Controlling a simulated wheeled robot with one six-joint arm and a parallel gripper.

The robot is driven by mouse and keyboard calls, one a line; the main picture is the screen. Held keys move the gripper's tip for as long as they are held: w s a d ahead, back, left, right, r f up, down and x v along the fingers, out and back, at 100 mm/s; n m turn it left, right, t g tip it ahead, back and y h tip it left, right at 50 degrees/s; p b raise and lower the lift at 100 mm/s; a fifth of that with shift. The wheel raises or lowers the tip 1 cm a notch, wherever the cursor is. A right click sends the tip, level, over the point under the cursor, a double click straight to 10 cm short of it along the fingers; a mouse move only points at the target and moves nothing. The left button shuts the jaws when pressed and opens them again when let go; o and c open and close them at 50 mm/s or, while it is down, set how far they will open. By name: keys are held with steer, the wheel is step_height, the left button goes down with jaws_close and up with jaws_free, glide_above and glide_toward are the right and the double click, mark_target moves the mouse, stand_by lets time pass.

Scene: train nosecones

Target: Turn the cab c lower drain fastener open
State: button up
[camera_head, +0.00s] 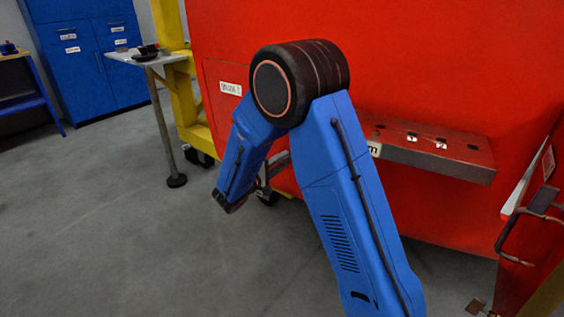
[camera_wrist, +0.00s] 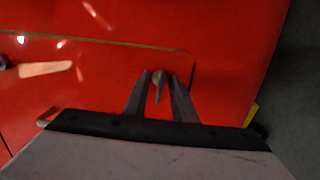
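The drain fastener (camera_wrist: 159,76), a small grey-brown piece with a narrow tail pointing down in the picture, sits near the corner of a red panel (camera_wrist: 120,75) in the wrist view. My gripper (camera_wrist: 161,74) has one finger on each side of it. The fingers stand apart, with narrow gaps to the fastener; I cannot tell whether either touches it. In the head view my arm hides the fastener and most of my gripper. A white label (camera_head: 231,89) is on the red cab side (camera_head: 420,60) left of my arm; its text is hard to read.
A red ledge (camera_head: 430,150) juts out right of my arm. A yellow frame (camera_head: 186,100) and a small table (camera_head: 150,57) stand at left, with blue cabinets (camera_head: 90,60) behind. A dark handle (camera_head: 520,225) is at far right. The grey floor (camera_head: 110,220) at left is clear.

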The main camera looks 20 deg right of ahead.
steer(key=shift+c, duration=0.3)
jaws_close()
steer(key=n, duration=0.4)
steer(key=shift+n, duration=0.3)
steer(key=n, duration=0.3)
steer(key=shift+n+t, duration=0.3)
steer(key=shift+n, duration=0.1)
steer(key=n, duration=0.5)
steer(key=shift+n+t, duration=0.3)
steer(key=shift+n, duration=2.4)
